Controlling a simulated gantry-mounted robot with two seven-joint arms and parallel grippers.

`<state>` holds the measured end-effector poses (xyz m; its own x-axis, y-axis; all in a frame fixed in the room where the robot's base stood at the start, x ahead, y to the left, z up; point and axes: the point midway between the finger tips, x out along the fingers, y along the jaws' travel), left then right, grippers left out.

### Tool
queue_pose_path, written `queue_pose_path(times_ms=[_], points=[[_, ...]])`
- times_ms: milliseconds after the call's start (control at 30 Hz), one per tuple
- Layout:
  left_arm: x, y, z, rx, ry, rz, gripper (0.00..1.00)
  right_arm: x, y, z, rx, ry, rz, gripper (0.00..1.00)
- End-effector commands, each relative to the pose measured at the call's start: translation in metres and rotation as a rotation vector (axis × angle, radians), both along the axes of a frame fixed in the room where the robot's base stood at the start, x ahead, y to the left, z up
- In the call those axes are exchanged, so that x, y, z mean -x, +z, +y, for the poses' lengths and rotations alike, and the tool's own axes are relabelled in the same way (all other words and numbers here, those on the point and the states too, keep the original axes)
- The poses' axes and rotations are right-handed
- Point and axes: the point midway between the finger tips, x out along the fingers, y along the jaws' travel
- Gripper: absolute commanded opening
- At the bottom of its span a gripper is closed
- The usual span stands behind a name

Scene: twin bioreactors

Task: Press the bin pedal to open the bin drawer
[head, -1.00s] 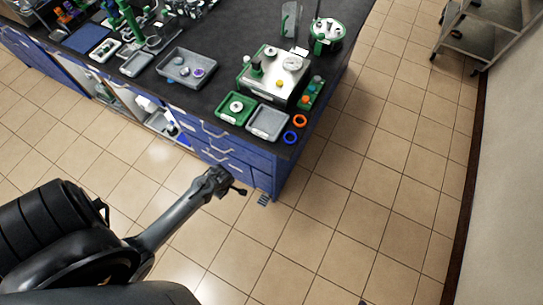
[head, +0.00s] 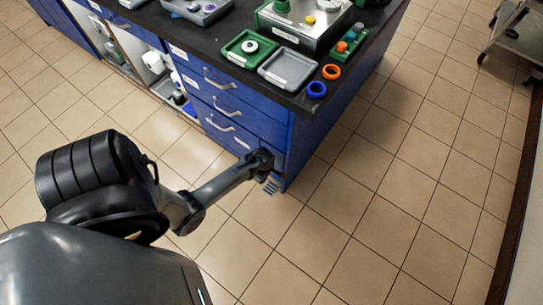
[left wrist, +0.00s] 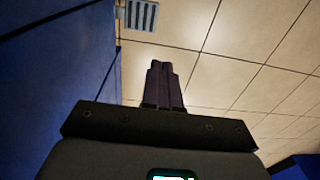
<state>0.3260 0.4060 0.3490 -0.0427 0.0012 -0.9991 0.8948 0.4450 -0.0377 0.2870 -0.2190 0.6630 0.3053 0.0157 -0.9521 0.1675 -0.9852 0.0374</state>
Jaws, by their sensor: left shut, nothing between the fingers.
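The bin pedal (head: 271,188) is a small grey ribbed plate low at the front corner of the blue bench. It also shows at the top of the left wrist view (left wrist: 141,15), beyond my fingertips and a little to their left. My left gripper (left wrist: 162,66) is shut and empty, with a visible gap of floor between its tips and the pedal in that view. In the head view its dark end is close to the bench front, just above the pedal, and contact cannot be told. The blue drawer fronts (head: 222,101) look closed. My right gripper is not in view.
The blue bench front (left wrist: 50,90) runs close along the left of the left wrist view. Silver handles (head: 218,82) stick out from the drawers. Trays and rings, such as the orange ring (head: 331,72), lie on the bench top.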

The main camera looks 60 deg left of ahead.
Motion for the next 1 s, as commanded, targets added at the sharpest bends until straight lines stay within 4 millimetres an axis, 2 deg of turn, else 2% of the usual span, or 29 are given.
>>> queue_pose_path(times_ms=[33, 233, 833, 1000], points=[[-0.008, -0.016, 0.000, 0.001, 0.002, -0.012, 0.00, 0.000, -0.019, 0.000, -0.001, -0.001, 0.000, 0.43], [-0.024, -0.028, -0.001, 0.001, 0.001, -0.034, 0.00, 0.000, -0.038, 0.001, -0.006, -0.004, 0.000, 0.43], [-0.030, -0.031, -0.001, 0.001, 0.001, -0.043, 0.00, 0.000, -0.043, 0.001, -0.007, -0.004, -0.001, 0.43], [-0.030, -0.041, -0.001, 0.001, 0.000, -0.043, 0.00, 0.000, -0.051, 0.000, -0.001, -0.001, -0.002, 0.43]])
